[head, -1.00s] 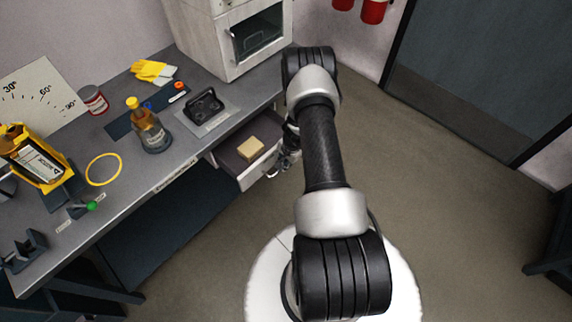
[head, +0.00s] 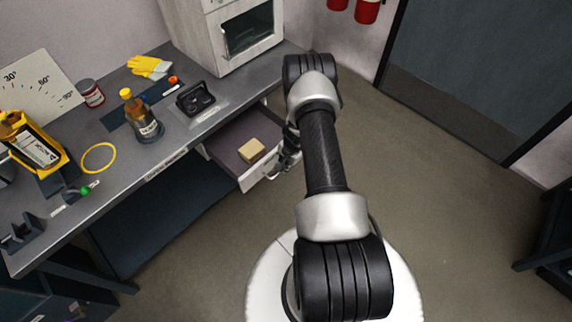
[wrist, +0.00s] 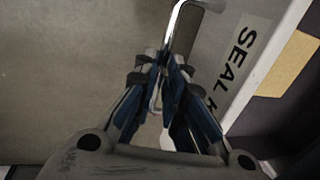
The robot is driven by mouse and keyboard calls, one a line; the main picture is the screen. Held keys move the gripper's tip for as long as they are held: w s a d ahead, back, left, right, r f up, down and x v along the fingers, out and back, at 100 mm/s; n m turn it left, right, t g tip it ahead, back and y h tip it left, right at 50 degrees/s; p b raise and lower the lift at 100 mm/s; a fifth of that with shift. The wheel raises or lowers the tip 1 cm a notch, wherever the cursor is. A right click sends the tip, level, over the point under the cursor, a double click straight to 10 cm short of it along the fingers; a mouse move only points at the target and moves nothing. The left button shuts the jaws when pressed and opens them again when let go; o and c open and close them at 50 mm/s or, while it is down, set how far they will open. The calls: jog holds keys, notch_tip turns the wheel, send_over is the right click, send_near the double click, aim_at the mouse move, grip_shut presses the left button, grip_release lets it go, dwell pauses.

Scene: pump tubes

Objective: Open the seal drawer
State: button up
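The seal drawer (head: 262,170) under the workbench is pulled well out, its dark inside showing. A tan block (head: 251,150) lies in it. In the wrist view the pale drawer front (wrist: 219,32) carries a label (wrist: 238,65) reading "SEAL" with the rest cut off. My gripper (wrist: 165,62) has its blue-padded fingers closed around the shiny metal drawer handle (wrist: 178,25). In the head view my gripper (head: 284,166) is at the drawer front, partly hidden by my arm.
The workbench (head: 180,150) holds a brown bottle (head: 146,122), a black-handled plate (head: 195,99), a yellow ring (head: 98,158) and yellow gloves (head: 149,67). A cabinet (head: 225,40) stands at the back. The floor right of the drawer is clear.

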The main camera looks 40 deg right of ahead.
jog(key=o, duration=0.4)
jog(key=shift+r, duration=0.15)
jog(key=r, duration=0.3)
jog(key=s+r, duration=0.1)
jog(key=r, duration=0.3)
jog(key=s+r, duration=0.1)
jog(key=r, duration=0.3)
jog(key=shift+s+r, duration=0.2)
jog(key=shift+r, duration=0.05)
